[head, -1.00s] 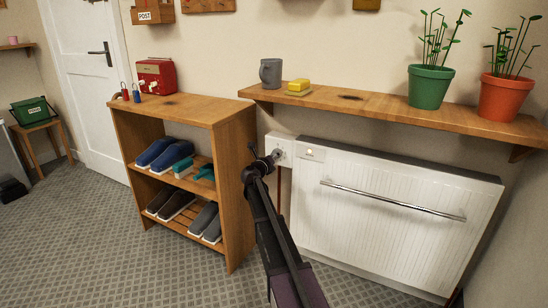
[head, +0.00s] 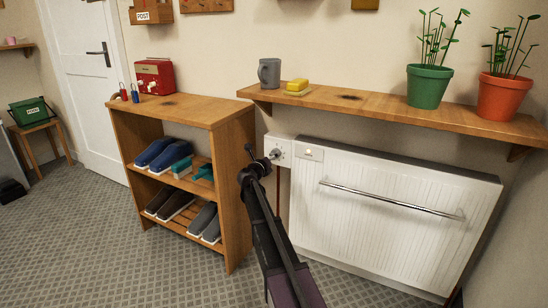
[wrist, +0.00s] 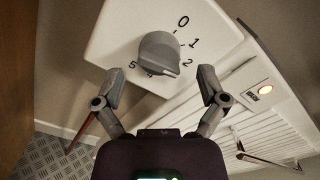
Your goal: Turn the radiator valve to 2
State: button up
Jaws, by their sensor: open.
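The radiator valve is a grey knob (wrist: 160,53) on a white box (head: 283,146) at the radiator's upper left corner. In the wrist view its dial shows 0, 1, 2 and 5, with a partly covered 4. The knob's raised end points to the lower right, past the 2, where no 3 is visible. My gripper (wrist: 161,76) is open, with one finger on each side below the knob and clear space between. In the head view my gripper (head: 260,158) is just in front of the valve, apart from it.
The white radiator (head: 385,215) has a towel rail (head: 390,200) across its front. A wooden shelf (head: 400,112) with a mug (head: 269,73), sponge and potted plants overhangs it. A shoe rack (head: 238,190) stands close on the left.

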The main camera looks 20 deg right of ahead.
jog(key=v, duration=1)
jog(key=shift+s+a, duration=0.1)
jog(key=shift+s, duration=0.05)
